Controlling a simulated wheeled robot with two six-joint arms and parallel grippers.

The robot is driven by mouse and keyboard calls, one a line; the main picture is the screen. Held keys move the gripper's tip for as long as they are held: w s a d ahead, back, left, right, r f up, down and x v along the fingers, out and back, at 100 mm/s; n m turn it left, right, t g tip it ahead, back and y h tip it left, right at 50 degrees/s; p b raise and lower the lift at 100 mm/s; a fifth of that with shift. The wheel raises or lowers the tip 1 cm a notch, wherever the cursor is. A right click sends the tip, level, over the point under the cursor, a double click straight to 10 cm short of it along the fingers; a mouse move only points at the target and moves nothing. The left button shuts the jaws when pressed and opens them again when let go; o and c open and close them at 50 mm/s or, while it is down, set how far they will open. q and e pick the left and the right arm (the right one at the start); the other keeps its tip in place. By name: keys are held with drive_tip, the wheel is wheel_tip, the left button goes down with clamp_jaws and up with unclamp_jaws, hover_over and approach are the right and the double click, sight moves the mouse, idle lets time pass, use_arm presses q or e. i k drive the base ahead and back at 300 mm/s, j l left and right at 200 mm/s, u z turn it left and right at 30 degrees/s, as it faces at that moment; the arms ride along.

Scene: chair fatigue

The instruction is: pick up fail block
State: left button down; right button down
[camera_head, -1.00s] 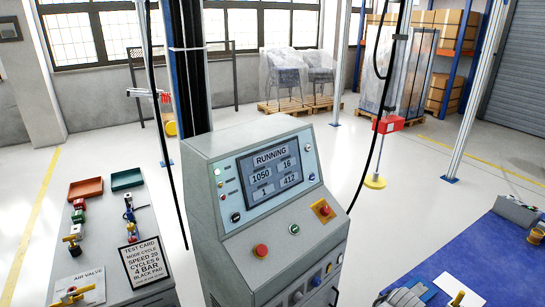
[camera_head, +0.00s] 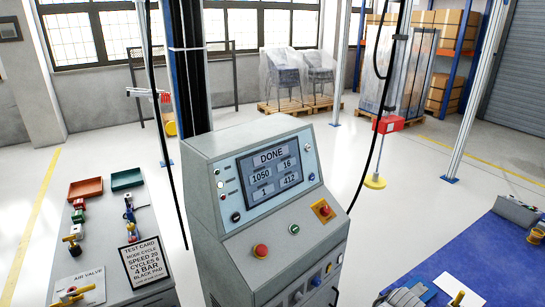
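On the grey bench at the left, a small red block (camera_head: 79,204) sits above a small green one (camera_head: 78,216), below a red-brown tray (camera_head: 85,188). No label on the red block is readable, so I cannot tell whether it is the fail block. A dark green tray (camera_head: 127,179) stands beside the red-brown one, with small blue and green pieces (camera_head: 129,208) below it. Neither of my grippers shows in the head view.
A grey console (camera_head: 270,215) with a screen (camera_head: 271,172) reading DONE stands in the middle. A test card (camera_head: 145,262) and a yellow-handled air valve (camera_head: 72,295) are on the left bench. A blue-topped table (camera_head: 480,260) is at the right.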

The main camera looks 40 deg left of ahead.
sight(79, 203)
drive_tip(key=u, duration=0.9)
drive_tip(key=i+u, duration=0.1)
drive_tip(key=u, duration=0.4)
drive_tip(key=j+u, duration=0.1)
drive_tip(key=u, duration=0.8)
drive_tip(key=i+u, duration=0.1)
drive_tip(key=u, duration=0.35)
